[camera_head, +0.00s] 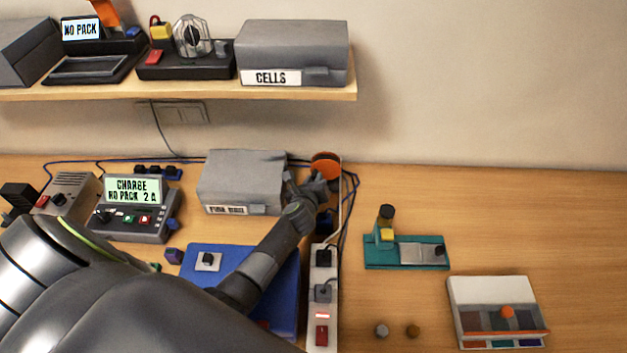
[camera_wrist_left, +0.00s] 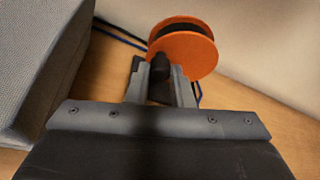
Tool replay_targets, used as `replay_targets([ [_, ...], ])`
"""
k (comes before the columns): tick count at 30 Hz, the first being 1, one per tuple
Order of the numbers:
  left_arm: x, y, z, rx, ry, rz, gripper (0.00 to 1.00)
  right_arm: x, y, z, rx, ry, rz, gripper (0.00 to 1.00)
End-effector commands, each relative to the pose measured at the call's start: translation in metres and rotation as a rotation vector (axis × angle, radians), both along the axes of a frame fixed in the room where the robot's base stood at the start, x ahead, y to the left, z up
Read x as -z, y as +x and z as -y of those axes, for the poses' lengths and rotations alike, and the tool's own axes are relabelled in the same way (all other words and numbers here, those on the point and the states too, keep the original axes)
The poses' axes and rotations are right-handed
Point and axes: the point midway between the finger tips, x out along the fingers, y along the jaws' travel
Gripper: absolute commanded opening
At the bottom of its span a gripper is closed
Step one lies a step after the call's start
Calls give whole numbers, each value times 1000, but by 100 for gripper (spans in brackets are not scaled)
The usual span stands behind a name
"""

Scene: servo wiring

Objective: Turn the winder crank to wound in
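The winder is an orange reel (camera_head: 325,162) at the back of the bench, right of the grey box. In the left wrist view the orange reel (camera_wrist_left: 187,52) stands just beyond my fingertips, with a dark crank knob (camera_wrist_left: 160,64) in front of its face. My left gripper (camera_head: 316,184) reaches over the bench to the reel. In the left wrist view its fingers (camera_wrist_left: 161,75) lie on either side of the knob with no clear gap, so it looks shut on it. The rest of the crank is hidden. My right gripper is not in view.
A grey labelled box (camera_head: 243,178) stands close left of my gripper. A power strip (camera_head: 322,290) and blue cables (camera_head: 350,190) lie near the reel. A teal fixture (camera_head: 405,254) and a white tray (camera_head: 492,290) stand to the right. The back right bench is clear.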

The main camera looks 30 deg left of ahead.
Motion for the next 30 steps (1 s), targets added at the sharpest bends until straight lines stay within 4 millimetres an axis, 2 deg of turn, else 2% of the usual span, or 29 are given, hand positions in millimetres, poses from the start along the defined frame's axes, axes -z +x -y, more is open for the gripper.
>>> replay_targets([
  [1,0,0,0,-1,0,0,12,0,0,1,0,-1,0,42],
  [4,0,0,0,-1,0,0,0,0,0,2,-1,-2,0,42],
  [17,-3,0,2,0,78,-39,0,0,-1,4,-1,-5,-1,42],
  [30,-14,4,8,0,414,-201,0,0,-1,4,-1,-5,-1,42],
])
